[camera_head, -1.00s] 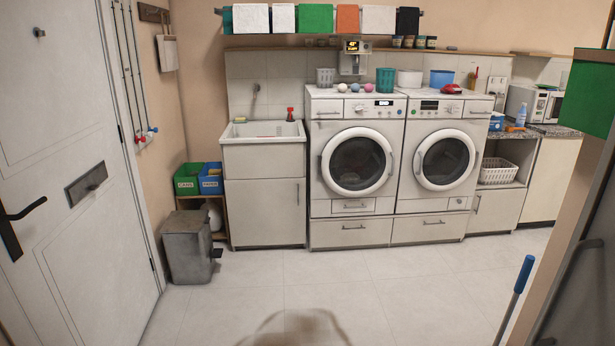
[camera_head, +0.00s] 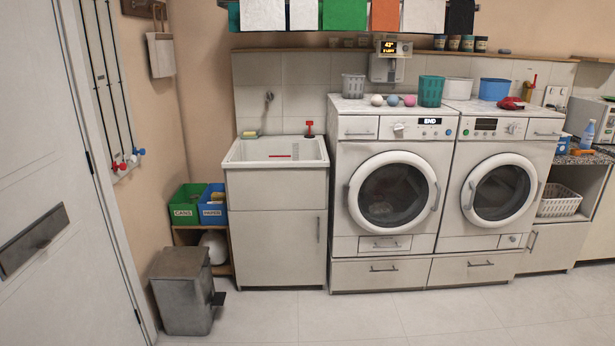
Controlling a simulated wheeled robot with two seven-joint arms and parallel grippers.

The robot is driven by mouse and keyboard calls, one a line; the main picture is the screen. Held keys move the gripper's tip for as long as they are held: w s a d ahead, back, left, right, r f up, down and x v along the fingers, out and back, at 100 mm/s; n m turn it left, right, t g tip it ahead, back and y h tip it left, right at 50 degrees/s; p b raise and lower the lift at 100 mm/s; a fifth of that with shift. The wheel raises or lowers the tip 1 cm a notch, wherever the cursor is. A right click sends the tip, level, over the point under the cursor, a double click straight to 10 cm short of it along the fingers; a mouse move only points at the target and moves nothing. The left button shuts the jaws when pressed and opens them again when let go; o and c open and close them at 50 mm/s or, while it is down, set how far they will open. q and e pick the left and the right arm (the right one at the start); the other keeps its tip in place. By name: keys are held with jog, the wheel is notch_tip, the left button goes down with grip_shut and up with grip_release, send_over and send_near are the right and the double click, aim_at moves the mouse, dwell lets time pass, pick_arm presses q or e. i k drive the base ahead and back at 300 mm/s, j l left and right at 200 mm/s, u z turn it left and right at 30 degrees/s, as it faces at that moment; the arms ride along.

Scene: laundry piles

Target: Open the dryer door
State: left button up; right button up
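Two white front-loading machines stand side by side against the back wall. The left machine (camera_head: 393,185) has a display reading "END", and something shows dimly behind the glass of its round door (camera_head: 393,195), which is shut. The right machine (camera_head: 497,185) also has its round door (camera_head: 497,193) shut, and its display is dark. Each door has a handle on its rim. I cannot tell from a label which one is the dryer. Neither of my grippers is in view.
A white sink cabinet (camera_head: 277,250) stands left of the machines. A grey pedal bin (camera_head: 183,292), a green box (camera_head: 186,206) and a blue box (camera_head: 212,205) are further left. A white door (camera_head: 50,150) is at the left edge. The tiled floor (camera_head: 350,320) before the machines is clear.

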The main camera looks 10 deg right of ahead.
aim_at(351, 193)
jog(key=i, duration=0.7)
jog(key=i+j+z, duration=0.1)
jog(key=i, duration=0.6)
jog(key=i+l+z, duration=0.1)
jog(key=i+z, duration=0.65)
jog(key=i+j+z, duration=0.1)
jog(key=i+z, duration=0.15)
jog(key=z, duration=0.15)
jog(key=i+l+z, duration=0.1)
jog(key=i+z, duration=0.45)
jog(key=i, duration=0.3)
jog(key=i+z, duration=0.1)
jog(key=i, duration=0.25)
